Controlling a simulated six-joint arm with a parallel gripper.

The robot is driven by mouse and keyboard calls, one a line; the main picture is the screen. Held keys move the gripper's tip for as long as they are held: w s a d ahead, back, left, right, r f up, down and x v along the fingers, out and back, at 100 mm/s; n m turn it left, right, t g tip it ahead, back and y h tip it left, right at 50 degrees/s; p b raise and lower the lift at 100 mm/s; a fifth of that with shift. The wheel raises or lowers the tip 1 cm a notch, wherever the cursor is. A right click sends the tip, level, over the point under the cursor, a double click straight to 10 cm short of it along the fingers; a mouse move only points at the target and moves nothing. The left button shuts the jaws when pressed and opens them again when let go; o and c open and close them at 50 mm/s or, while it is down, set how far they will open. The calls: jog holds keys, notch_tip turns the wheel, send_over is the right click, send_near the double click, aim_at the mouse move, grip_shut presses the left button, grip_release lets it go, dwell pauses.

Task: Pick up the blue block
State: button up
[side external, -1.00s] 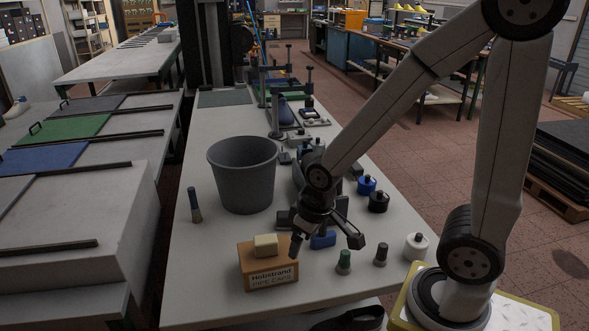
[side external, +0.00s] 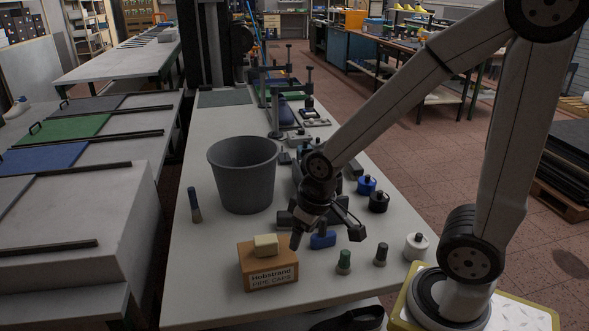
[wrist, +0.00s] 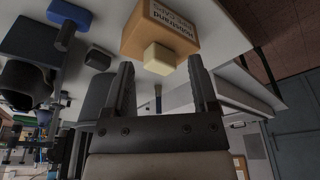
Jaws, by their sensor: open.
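The blue block (side external: 323,240) lies on the white table, right of a cardboard box (side external: 270,268), in the side view. In the wrist view the blue block (wrist: 68,14) is at the upper left, outside the space between my fingers. My gripper (side external: 327,236) is open, its fingers spread to either side of the block in the side view. From that view I cannot tell its exact height above the block. The wrist view shows both fingers of my gripper (wrist: 160,68) apart with nothing clasped between them.
A cream block (side external: 265,245) rests on the box. A grey bin (side external: 243,180) stands behind it. Green-based and grey pegs (side external: 343,262) stand to the right, with a white round weight (side external: 416,246) beyond. The table's front left is clear.

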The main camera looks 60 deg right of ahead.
jog(key=shift+w+v, duration=0.35)
jog(key=shift+v, duration=1.2)
jog(key=m+t+y, duration=0.6)
jog(key=m+y, duration=0.4)
jog(key=m, duration=1.6)
send_over(334, 233)
jog(key=s+d, duration=0.2)
notch_tip(334, 233, down, 12)
jog(key=shift+w+a+r, duration=0.1)
jog(key=shift+x, duration=1.2)
jog(key=shift+w, duration=0.15)
